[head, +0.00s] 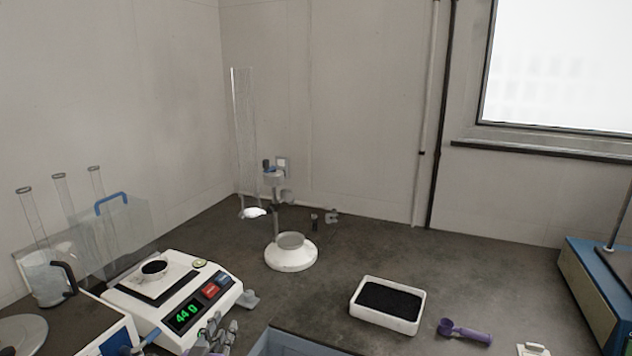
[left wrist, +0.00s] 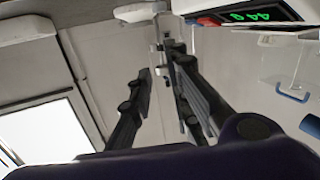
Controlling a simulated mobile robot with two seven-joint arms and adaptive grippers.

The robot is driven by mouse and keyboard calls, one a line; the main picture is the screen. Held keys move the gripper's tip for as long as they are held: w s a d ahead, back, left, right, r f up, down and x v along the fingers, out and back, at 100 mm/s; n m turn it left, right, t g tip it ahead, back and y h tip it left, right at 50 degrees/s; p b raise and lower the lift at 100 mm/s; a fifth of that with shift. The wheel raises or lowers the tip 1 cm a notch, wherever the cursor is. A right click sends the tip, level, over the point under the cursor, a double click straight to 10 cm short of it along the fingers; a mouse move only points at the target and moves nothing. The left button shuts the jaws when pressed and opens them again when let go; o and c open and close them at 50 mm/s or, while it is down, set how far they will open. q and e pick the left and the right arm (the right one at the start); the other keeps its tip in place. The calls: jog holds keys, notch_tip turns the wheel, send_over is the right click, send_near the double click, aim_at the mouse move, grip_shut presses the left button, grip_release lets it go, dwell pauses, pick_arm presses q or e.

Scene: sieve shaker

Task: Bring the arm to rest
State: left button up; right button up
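My left gripper (head: 214,334) shows at the bottom edge of the head view, just in front of the white balance (head: 228,298). In the left wrist view the two dark fingers of this gripper (left wrist: 163,72) stand apart with nothing between them, so it is open and empty. Most of the left arm is out of the head view. My right gripper is in neither view. The balance reads 44 g and bears a small dish of black material (head: 154,267).
A white tray of black grains (head: 418,318) and a purple scoop (head: 464,331) lie on the dark bench. Glass tubes (head: 66,205) stand at left, a blue machine (head: 590,290) at right.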

pick_arm(q)
jog(key=s+f+g, duration=0.2)
jog(key=s+f, duration=0.5)
jog(key=s, duration=0.6)
jog(key=s+d+f+g+p, duration=0.1)
jog(key=s+f+g, duration=0.2)
jog(key=s+f, duration=0.5)
jog(key=s+f+g, duration=0.3)
jog(key=s+f, duration=0.5)
jog(key=s, duration=1.2)
jog(key=shift+s+d+p, duration=0.15)
jog(key=shift+s+p, duration=0.05)
jog(key=shift+p, duration=0.2)
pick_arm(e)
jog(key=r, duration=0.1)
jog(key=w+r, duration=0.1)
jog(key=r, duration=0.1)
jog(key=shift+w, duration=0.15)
pick_arm(q)
jog(key=shift+f, duration=0.1)
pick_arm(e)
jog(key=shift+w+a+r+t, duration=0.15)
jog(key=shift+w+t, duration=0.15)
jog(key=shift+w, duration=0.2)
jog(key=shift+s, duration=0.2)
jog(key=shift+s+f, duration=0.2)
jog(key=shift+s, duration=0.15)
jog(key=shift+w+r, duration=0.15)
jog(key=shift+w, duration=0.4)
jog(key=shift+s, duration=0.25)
